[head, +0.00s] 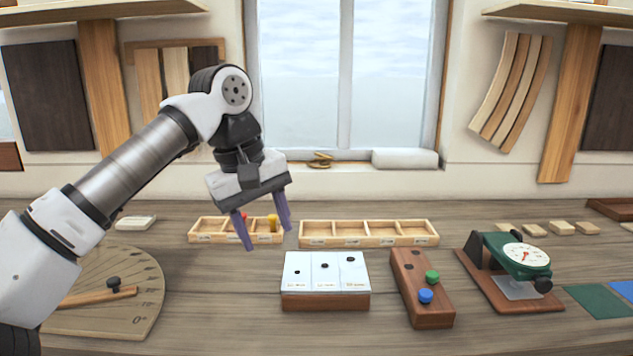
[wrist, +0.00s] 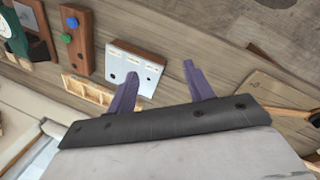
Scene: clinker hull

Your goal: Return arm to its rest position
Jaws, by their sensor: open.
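My gripper (head: 265,222) is open and empty, with two purple fingers spread apart. In the head view it hangs in the air in front of the left divided tray, at the end of my arm coming in from the left. In the wrist view my gripper (wrist: 157,82) shows the same two fingers with nothing between them, above the wooden bench. My arm is bent, with its elbow-like joint raised in front of the wall left of the window.
A left tray (head: 205,239) holds red and yellow pegs. An empty tray (head: 368,243), a white-topped block (head: 325,302), a block with blue and green knobs (head: 410,282), a dial gauge (head: 525,255) and a round angle board (head: 140,290) stand on the bench.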

